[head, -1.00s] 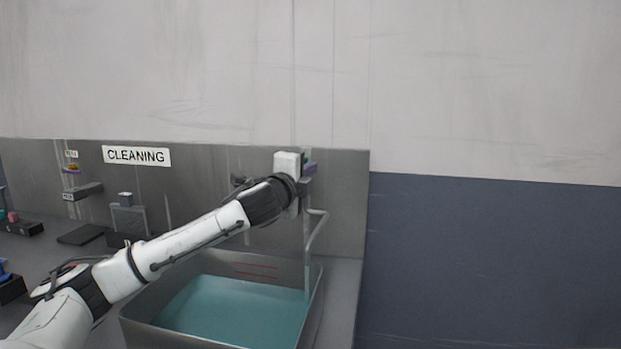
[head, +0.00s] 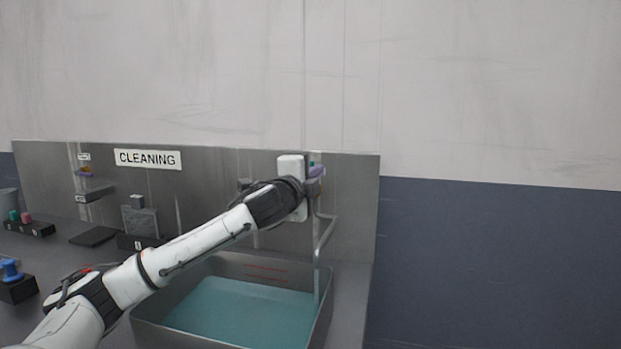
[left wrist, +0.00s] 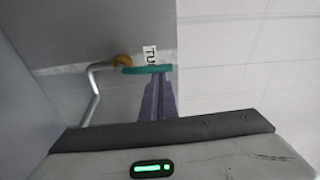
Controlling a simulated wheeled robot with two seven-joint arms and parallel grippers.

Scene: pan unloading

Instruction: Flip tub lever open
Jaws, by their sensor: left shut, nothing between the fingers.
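The tub lever looks like a teal bar (left wrist: 146,70) in the left wrist view, in front of a label (left wrist: 150,54) reading "TU", the rest cut off. A small teal bit of it (head: 312,163) shows in the head view. My left gripper (head: 317,171) has purple fingers, shut and empty. In the left wrist view the fingertips (left wrist: 158,76) are at the teal bar; I cannot tell whether they touch. A brass-coloured part (left wrist: 122,60) sits beside the bar. The bent spout (head: 325,240) comes down over the tub (head: 325,318). My right gripper is not in view.
The tub holds teal water (head: 240,315) below my left arm. A steel back panel (head: 225,180) carries a CLEANING sign (head: 147,159). At left stand a small shelf (head: 95,193), a dark mat (head: 92,236) and a blue knob on a block (head: 10,270).

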